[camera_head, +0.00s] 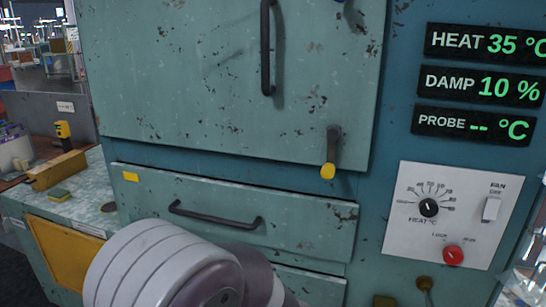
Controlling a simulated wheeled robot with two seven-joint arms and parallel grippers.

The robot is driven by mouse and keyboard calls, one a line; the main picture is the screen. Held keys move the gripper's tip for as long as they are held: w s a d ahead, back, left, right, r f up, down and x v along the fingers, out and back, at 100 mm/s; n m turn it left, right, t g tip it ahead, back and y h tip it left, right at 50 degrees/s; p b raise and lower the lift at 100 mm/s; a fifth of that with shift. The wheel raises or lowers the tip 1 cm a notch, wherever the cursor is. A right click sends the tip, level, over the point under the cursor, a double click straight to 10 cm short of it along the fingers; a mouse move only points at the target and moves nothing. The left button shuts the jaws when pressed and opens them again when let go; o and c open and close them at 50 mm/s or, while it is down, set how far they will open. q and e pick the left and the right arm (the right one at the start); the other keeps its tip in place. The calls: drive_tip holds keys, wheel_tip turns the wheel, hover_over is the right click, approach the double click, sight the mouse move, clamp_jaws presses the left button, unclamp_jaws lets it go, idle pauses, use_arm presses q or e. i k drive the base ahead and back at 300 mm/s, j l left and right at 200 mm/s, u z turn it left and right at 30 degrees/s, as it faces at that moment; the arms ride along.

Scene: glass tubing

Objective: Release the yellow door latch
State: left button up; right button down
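The yellow door latch (328,170) is a dark lever with a yellow knob at its lower end. It hangs nearly straight down at the lower right of the large worn teal door (190,75). The door looks closed. A dark vertical handle (266,50) is on the door, left of and above the latch. A rounded white and grey link of one of my arms shows at the bottom, well below and left of the latch. Neither of my grippers shows.
Below the door is a drawer (290,228) with a dark handle (215,216). To the right are displays (480,84) and a control panel (400,235) with a dial, a switch and a red knob (453,255). A cluttered bench (85,208) stands left. The latch's front is unobstructed.

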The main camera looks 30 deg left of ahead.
sight(328, 171)
drive_tip(key=u, duration=0.8)
